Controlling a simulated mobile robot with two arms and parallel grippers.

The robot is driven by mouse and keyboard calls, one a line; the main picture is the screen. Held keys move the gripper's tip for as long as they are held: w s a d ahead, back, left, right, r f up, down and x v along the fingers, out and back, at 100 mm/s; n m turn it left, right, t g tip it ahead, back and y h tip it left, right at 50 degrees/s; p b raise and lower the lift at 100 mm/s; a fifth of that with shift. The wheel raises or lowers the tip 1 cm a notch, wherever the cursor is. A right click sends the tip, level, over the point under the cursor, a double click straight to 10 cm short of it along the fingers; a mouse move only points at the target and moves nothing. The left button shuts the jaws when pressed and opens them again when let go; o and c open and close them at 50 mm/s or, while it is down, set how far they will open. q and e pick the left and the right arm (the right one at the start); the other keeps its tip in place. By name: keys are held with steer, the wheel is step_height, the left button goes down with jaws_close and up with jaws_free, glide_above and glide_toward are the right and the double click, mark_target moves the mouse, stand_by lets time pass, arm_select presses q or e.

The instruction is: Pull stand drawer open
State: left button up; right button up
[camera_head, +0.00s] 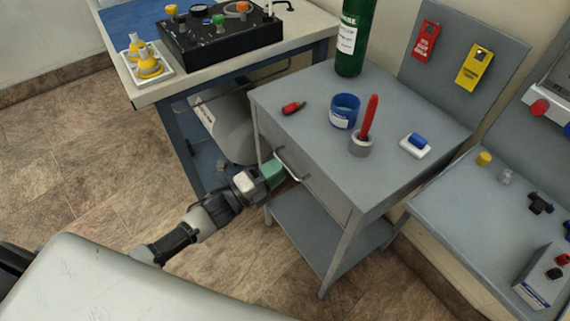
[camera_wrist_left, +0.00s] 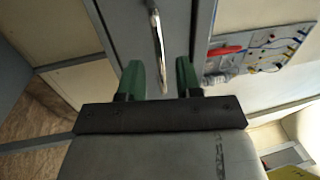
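The grey stand (camera_head: 335,150) has a drawer (camera_head: 318,190) in its front, and the drawer looks closed. A curved metal handle (camera_head: 288,167) is on the drawer front. My left gripper (camera_head: 279,172) is at the handle. In the left wrist view, its two green fingers (camera_wrist_left: 160,78) are apart, with the silver handle (camera_wrist_left: 158,40) between them in the picture. The handle runs lengthwise between the fingers, and I cannot tell whether they touch it. My right gripper is not in view.
On the stand top are a blue cup (camera_head: 344,111), a red stick in a grey holder (camera_head: 361,147), a small red item (camera_head: 293,108) and a green cylinder (camera_head: 354,40). A bench (camera_head: 150,92) stands at the left. A grey side table (camera_head: 470,215) is at the right.

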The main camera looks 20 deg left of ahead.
mark_target(285, 164)
arm_select(q)
steer(key=shift+x, duration=1.6)
jaws_close()
